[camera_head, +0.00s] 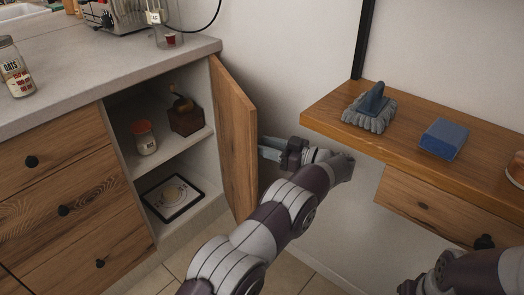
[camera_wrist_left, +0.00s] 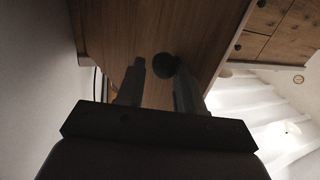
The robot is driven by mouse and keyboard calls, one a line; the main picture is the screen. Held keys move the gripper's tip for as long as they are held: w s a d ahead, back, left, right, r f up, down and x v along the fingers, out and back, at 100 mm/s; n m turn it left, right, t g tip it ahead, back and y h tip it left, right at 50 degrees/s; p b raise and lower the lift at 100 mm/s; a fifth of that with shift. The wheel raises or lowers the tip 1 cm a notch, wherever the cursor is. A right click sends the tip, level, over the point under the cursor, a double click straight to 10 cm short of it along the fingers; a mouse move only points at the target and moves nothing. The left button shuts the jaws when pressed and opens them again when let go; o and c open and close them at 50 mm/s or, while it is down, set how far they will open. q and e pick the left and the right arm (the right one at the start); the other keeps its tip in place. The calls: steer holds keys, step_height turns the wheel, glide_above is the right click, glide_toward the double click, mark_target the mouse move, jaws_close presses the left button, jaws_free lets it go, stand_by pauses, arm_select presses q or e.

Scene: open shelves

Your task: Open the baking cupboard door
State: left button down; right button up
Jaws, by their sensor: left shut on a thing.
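The baking cupboard door (camera_head: 236,135) is a wooden panel swung wide open at the right side of the cupboard (camera_head: 177,222). It also shows from its outer face in the left wrist view (camera_wrist_left: 120,25). My left gripper (camera_head: 270,150) is on the outer side of the door, its fingertips partly hidden by the door's edge. In the left wrist view my left gripper (camera_wrist_left: 160,75) has its fingers on either side of the dark round knob (camera_wrist_left: 165,65) and is shut on it. Part of my right arm shows at the lower right; its fingers are out of view.
Inside the cupboard are a jar (camera_head: 143,138), a brown grinder (camera_head: 186,116) and a framed item (camera_head: 173,197). Drawers (camera_head: 65,210) stand left.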

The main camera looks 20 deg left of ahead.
arm_select(q)
steer(key=shift+w+a+r, duration=0.35)
steer(key=shift+w+r, duration=0.15)
steer(key=c, duration=0.8)
jaws_free()
steer(key=shift+c, duration=0.2)
steer(key=shift+o, duration=0.4)
steer(key=shift+w+a+f, duration=0.2)
steer(key=shift+a+f, duration=0.05)
steer(key=shift+a, duration=0.1)
steer(key=shift+o, duration=0.4)
steer(key=shift+a, duration=0.1)
steer(key=shift+s, duration=0.1)
steer(key=shift+c, duration=0.8)
arm_select(e)
steer(key=shift+w+a, duration=0.2)
steer(key=shift+a, duration=0.05)
arm_select(q)
steer(key=shift+d+f, duration=0.1)
steer(key=shift+d, duration=0.15)
